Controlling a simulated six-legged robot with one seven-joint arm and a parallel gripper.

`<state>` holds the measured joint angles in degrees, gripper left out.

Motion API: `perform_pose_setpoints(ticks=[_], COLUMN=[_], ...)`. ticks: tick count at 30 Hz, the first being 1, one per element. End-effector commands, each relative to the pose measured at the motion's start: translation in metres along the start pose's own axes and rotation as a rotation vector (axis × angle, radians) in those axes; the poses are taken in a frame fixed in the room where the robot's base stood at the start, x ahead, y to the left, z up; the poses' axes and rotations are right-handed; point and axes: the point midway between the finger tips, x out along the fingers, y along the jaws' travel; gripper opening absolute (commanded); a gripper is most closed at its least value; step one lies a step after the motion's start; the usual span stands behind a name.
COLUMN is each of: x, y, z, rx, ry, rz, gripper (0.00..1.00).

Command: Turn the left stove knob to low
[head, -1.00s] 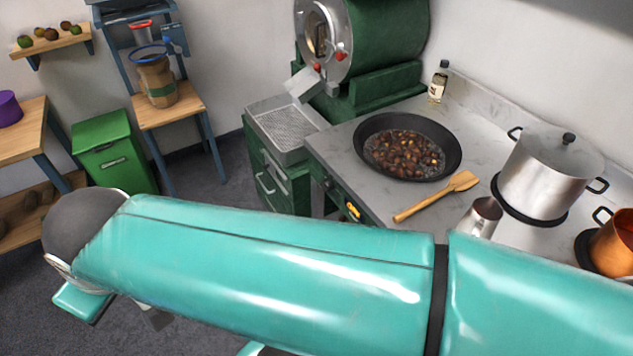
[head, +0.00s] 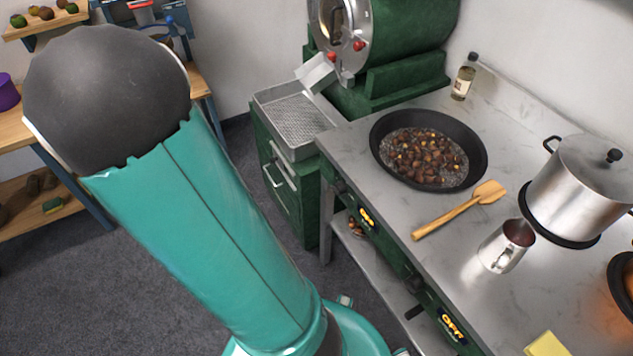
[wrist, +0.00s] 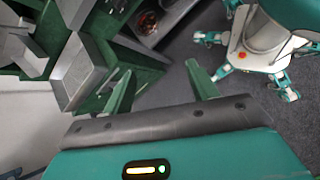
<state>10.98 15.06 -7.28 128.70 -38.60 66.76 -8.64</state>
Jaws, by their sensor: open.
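The stove (head: 385,205) has a left knob (head: 340,185) on its front edge, small and dark, beside a lit display (head: 366,217) that seems to read OFF. Another dark knob (head: 412,281) sits further right beside a second OFF display (head: 451,325). My gripper (wrist: 162,88) shows in the wrist view with its two green fingers apart and nothing between them. It is over the dark floor, away from the knobs. In the head view the gripper is out of sight; my arm link fills the left middle. I cannot make out the left knob in the wrist view.
On the stovetop are a black pan of chestnuts (head: 427,150), a wooden spatula (head: 460,208), a metal jug (head: 507,246) and a steel pot (head: 577,185). A green roaster (head: 405,45) with a metal tray (head: 297,118) stands left of it. The floor before the stove is mostly clear.

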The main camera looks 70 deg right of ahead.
Motion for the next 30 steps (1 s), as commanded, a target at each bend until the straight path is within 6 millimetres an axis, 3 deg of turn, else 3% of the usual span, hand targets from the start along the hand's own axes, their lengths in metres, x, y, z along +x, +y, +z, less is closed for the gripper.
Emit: perform_pose_setpoints(ticks=[3, 18, 22, 30], x=[0.041, 0.200, 0.225, 0.243], y=[0.011, 0.047, 0.049, 0.056], z=[-0.004, -0.009, -0.009, -0.002], rx=[-0.088, -0.524, -0.604, -0.638], ry=[-0.157, -0.709, -0.783, -0.815], rz=[0.025, 0.126, 0.142, 0.150], gripper=[0.58, 0.58, 0.58, 0.58])
